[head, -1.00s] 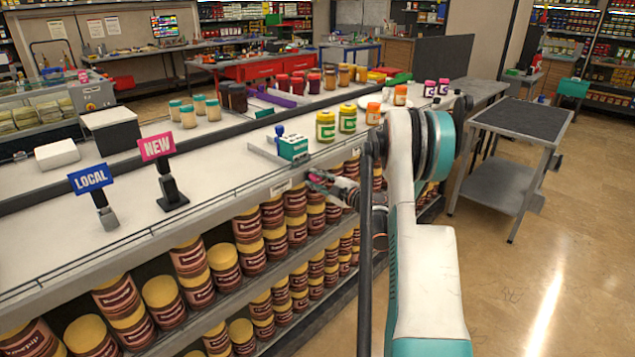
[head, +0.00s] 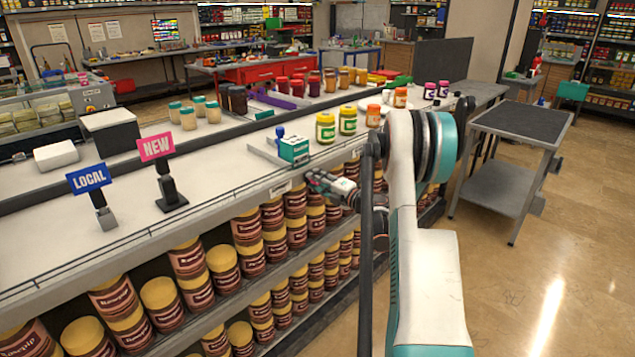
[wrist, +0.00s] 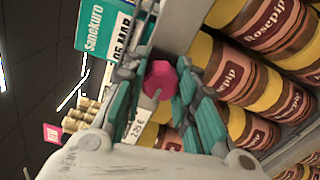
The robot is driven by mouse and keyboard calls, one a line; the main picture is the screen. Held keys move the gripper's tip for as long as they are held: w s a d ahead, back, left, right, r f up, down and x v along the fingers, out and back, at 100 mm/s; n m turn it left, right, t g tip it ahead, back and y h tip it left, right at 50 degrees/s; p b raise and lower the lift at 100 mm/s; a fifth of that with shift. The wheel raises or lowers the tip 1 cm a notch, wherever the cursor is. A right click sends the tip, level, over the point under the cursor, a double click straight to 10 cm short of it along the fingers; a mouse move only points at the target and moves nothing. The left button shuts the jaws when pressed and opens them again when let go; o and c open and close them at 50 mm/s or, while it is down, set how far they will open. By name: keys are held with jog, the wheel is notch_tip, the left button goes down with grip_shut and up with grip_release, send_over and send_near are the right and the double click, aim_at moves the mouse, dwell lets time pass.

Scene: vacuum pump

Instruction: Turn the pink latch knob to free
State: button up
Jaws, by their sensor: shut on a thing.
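The pink latch knob (wrist: 160,80) is faceted and sits between the two fingers of my gripper (wrist: 157,72) in the wrist view. The fingers are closed around its sides. A teal and white box (wrist: 110,30) marked "Sanekuro" is just beyond the fingertips. In the head view the same box (head: 294,149), with a blue top knob, stands on the counter edge. My gripper (head: 314,180) is just below and right of it, at the shelf front. The pink knob cannot be made out clearly there, and its latch position cannot be told.
Shelves of brown jars with yellow lids (head: 247,226) lie under the counter, close to my gripper. Yellow-green jars (head: 325,127) stand right of the box. "LOCAL" (head: 90,179) and "NEW" (head: 156,147) signs stand left. A grey cart (head: 515,125) is at the right; the floor beside it is clear.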

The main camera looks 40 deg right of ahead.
dwell(0.4)
jog(key=o, duration=1.1)
jog(key=s, duration=0.8)
jog(key=s+d, duration=0.1)
jog(key=s, duration=0.3)
